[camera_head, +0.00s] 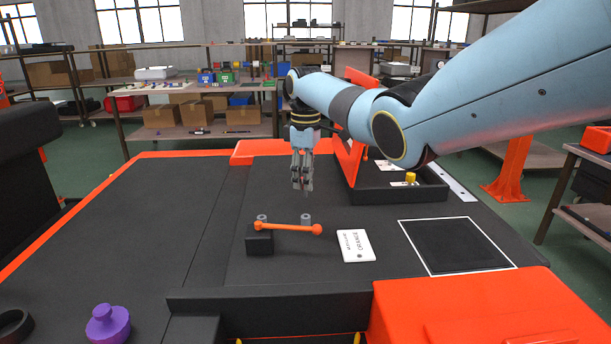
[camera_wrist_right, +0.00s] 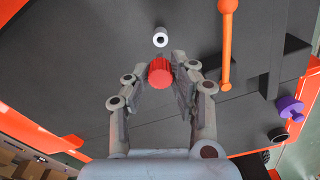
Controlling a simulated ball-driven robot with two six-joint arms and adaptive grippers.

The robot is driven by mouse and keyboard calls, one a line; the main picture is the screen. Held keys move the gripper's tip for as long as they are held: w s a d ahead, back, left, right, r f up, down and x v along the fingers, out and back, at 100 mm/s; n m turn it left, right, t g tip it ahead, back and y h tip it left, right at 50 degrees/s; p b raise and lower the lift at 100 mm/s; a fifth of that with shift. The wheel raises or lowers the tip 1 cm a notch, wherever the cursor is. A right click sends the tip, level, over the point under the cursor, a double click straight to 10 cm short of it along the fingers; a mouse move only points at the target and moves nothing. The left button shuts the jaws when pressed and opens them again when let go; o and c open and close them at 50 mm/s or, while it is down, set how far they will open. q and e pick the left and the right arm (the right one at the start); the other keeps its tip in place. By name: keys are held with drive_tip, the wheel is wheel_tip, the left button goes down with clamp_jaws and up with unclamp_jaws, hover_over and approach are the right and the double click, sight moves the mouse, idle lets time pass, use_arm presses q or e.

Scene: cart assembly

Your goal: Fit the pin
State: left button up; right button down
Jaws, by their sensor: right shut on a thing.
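My right gripper (camera_head: 302,186) hangs fingers down above the dark cart top, behind the orange rod. In the right wrist view its two fingers (camera_wrist_right: 163,85) are closed on a short red pin (camera_wrist_right: 160,72), whose round red end shows between the fingertips. A small grey sleeve with a pale ring-shaped end (camera_wrist_right: 160,37) stands just beyond the pin, apart from it. In the head view two grey sleeves stand behind the orange rod (camera_head: 285,228), one at its left part (camera_head: 262,217) and one near its ball end (camera_head: 306,218). My left gripper is out of view.
A black block (camera_head: 259,244) sits under the rod's left end. A white card marked ORANGE (camera_head: 356,246) and a white-outlined black square (camera_head: 455,246) lie to the right. A black tray (camera_head: 400,194) holds a yellow piece (camera_head: 410,178). A purple knob (camera_head: 108,325) is front left.

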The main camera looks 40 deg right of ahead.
sight(306, 196)
drive_tip(key=shift+r, duration=0.1)
wheel_tip(306, 196, down, 4)
drive_tip(key=shift+f+b, duration=0.1)
drive_tip(key=shift+b, duration=0.9)
drive_tip(key=shift+f, duration=0.25)
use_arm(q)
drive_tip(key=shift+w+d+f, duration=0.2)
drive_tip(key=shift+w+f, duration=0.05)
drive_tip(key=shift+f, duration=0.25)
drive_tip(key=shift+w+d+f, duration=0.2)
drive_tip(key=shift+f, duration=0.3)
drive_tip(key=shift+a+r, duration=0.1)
use_arm(e)
drive_tip(key=shift+r, duration=0.1)
use_arm(q)
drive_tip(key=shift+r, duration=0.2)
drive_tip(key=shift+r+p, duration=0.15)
drive_tip(key=shift+p, duration=0.2)
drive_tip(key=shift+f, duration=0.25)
use_arm(e)
drive_tip(key=shift+f, duration=0.35)
use_arm(q)
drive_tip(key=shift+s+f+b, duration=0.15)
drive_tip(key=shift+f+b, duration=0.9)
drive_tip(key=shift+b, duration=0.25)
use_arm(e)
drive_tip(key=shift+f, duration=1.6)
